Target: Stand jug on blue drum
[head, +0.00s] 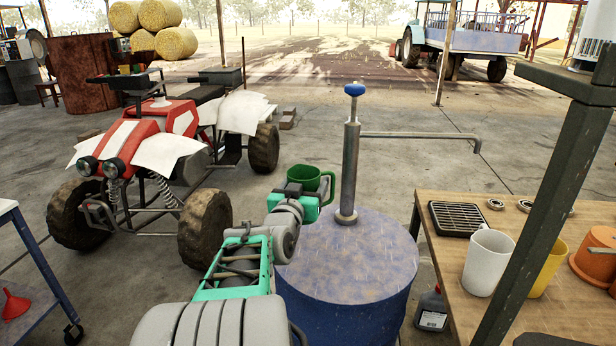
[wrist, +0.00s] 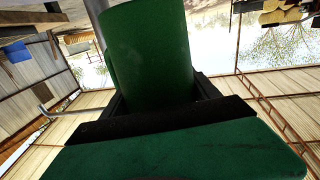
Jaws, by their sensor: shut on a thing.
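A green jug (head: 308,178) with a handle on its right side is held in my gripper (head: 312,194). It looks upright, over the far left part of the blue drum's top in the head view. The wrist view shows the green jug (wrist: 150,55) close up between the dark fingers of my gripper (wrist: 158,100). The blue drum (head: 375,258) stands below and to the right of my gripper, with a worn, flat top. I cannot tell how high the jug is above the drum top; my gripper hides its lower part.
A metal hand pump (head: 350,165) with a blue knob rises from the drum's top, its spout reaching right. A wooden table (head: 430,225) at right carries a white jug (head: 487,262), a yellow jug (head: 549,268) and a black grate (head: 458,218). A red quad bike (head: 145,140) stands left.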

